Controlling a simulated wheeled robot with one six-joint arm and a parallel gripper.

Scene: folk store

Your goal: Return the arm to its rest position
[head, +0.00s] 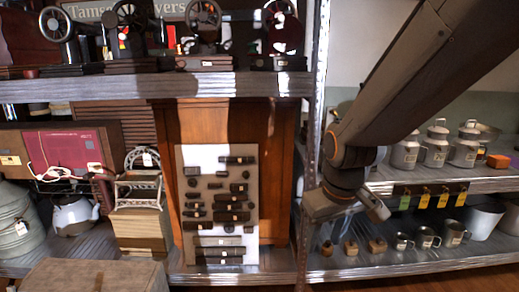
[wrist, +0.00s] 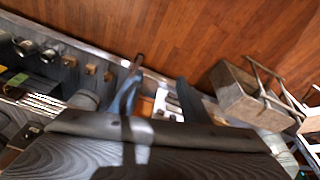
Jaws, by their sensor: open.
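My arm reaches in from the upper right of the head view and bends down at an orange-ringed joint. My gripper (head: 372,208) is at its lower end, in front of the upright between the two shelf units. In the wrist view, my gripper (wrist: 158,92) shows two dark fingers standing apart with nothing held between them. Its fingers are small and partly hidden by the wrist in the head view.
Small wooden blocks (head: 376,246) and metal mugs (head: 427,238) stand on the low right shelf, near my gripper. A board of dark pieces (head: 219,158) leans at the middle. A box (head: 95,277) is at front left. Wooden floor (wrist: 190,35) lies open in the wrist view.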

